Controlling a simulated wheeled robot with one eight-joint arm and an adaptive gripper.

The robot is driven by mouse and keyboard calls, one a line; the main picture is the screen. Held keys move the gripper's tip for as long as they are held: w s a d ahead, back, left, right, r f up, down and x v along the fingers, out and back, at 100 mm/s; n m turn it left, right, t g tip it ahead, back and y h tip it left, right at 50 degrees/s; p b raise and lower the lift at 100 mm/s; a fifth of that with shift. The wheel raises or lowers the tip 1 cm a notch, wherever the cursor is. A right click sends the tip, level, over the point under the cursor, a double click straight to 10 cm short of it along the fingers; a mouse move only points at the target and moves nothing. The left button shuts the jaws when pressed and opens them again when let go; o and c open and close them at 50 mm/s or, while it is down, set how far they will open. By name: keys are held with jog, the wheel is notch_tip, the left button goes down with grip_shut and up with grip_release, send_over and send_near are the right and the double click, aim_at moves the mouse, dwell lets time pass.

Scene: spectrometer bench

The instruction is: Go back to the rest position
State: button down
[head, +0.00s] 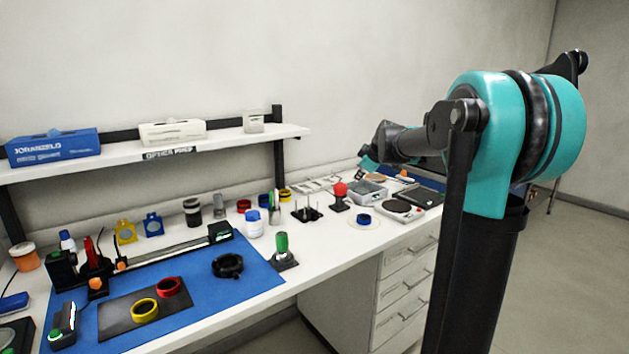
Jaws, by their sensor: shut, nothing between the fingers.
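My arm stands at the right of the head view, with a large teal joint at its top. Its forearm reaches left and away over the far part of the bench (335,250). My gripper (360,175) is small and partly hidden at the far end of the arm, above the back right of the bench. It is shut, and I see nothing held in it.
A blue mat (205,320) carries a rail, a dark plate and colored rings. A green-topped post (282,250) and a red-knobbed post (340,195) stand upright. A shelf (225,137) holds boxes. Drawers (405,285) sit below. Floor is clear at right.

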jog(key=s+d+f+m+g+h, duration=0.1)
jog(key=s+f+m, duration=0.3)
jog(key=s+f, duration=0.5)
jog(key=s+d+f+m+g+h, duration=0.1)
jog(key=s+f+m, duration=0.3)
jog(key=s+f, duration=0.5)
jog(key=s+d+f+m+g, duration=0.1)
jog(key=s+f+m, duration=0.3)
jog(key=s, duration=1.8)
notch_tip(320, 180, down, 5)
jog(key=shift+s+d+f+m+g+h, duration=0.15)
jog(key=shift+s+d+m+g+h, duration=0.2)
jog(key=shift+g, duration=0.45)
